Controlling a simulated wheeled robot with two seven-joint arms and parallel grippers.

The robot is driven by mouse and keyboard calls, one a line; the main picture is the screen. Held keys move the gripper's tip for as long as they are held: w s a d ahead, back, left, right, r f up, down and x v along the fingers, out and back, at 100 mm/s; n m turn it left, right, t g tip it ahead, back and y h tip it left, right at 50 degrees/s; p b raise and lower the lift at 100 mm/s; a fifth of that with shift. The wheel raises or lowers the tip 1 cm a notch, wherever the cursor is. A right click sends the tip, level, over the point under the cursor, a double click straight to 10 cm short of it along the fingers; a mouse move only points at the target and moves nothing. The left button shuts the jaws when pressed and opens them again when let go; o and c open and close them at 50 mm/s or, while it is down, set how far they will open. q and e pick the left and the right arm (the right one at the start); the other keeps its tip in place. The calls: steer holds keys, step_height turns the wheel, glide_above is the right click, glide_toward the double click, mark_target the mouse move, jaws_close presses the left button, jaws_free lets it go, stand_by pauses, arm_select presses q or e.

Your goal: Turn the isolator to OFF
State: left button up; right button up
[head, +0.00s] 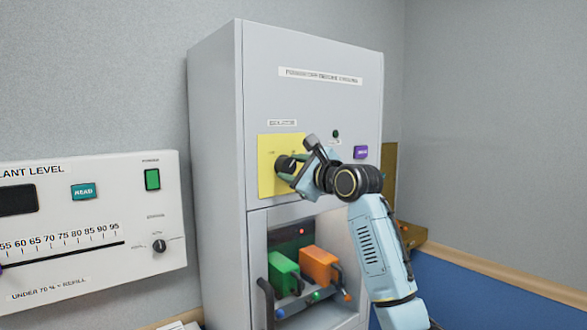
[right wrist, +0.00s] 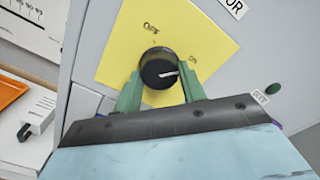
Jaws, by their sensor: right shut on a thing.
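The isolator is a round black knob (right wrist: 158,70) on a yellow plate (right wrist: 213,40) on the front of a grey cabinet (head: 217,150). The wrist view shows one label above the knob, apparently OFF, and another to its right, apparently ON. The knob's white pointer line points right, towards the right-hand label. My right gripper (head: 288,168) is shut on the knob, with one green finger on each side of it in the wrist view. In the head view, the gripper and wrist hide part of the knob. My left gripper is out of view.
Below, an open bay holds a green block (head: 283,272) and an orange block (head: 319,265) with dark handles. A purple button (head: 361,152) and dark round indicator (head: 335,134) lie right of the plate. A white level panel (head: 90,255) is at left.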

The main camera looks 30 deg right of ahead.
steer(key=n+p, duration=0.2)
steer(key=n, duration=0.1)
steer(key=shift+r, duration=0.1)
steer(key=n+p, duration=0.1)
steer(key=n, duration=0.2)
steer(key=shift+p, duration=0.4)
steer(key=n+p, duration=0.2)
steer(key=n, duration=0.4)
steer(key=shift+p, duration=0.4)
steer(key=n, duration=0.2)
steer(key=shift+n, duration=0.4)
steer(key=shift+n+p, duration=0.35)
steer(key=shift+n, duration=1.25)
steer(key=o, duration=1)
steer(key=shift+c, duration=0.2)
